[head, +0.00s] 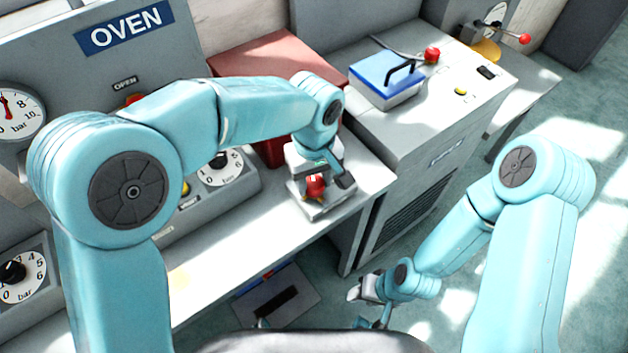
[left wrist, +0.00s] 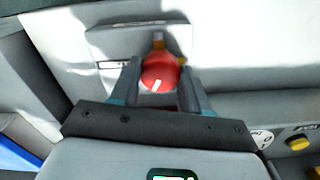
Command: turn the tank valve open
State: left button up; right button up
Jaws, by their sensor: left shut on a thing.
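The valve's red round knob (head: 315,187) sits on a small grey block (head: 322,208) near the bench's front edge. My left gripper (head: 318,182) is over the block and shut on this knob. In the left wrist view the red knob (left wrist: 160,71) is between the two fingers of my left gripper (left wrist: 159,80). A short white mark shows on the knob, and a brass-coloured piece is just behind it. A label plate lies left of it, too small to read. My right gripper (head: 370,302) is low over the floor, away from the valve; its finger gap is unclear.
A grey OVEN panel (head: 60,65) with gauges and dials stands left. A dark red box (head: 262,55) is behind my left arm. A blue-lidded box (head: 386,75) and a red-ended lever (head: 431,55) are on the right cabinet (head: 405,120).

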aim_at(313, 182)
pick_arm(q)
jog(key=n+b, duration=0.1)
jog(key=n, duration=0.3)
jog(key=shift+w+n, duration=0.1)
jog(key=shift+n, duration=0.3)
jog(key=shift+r, duration=0.1)
dwell(0.3)
jog(key=o, duration=1.1)
jog(key=shift+c, duration=0.2)
notch_tip(313, 182, up, 16)
jog(key=p, duration=0.2)
jog(key=shift+r, duration=0.15)
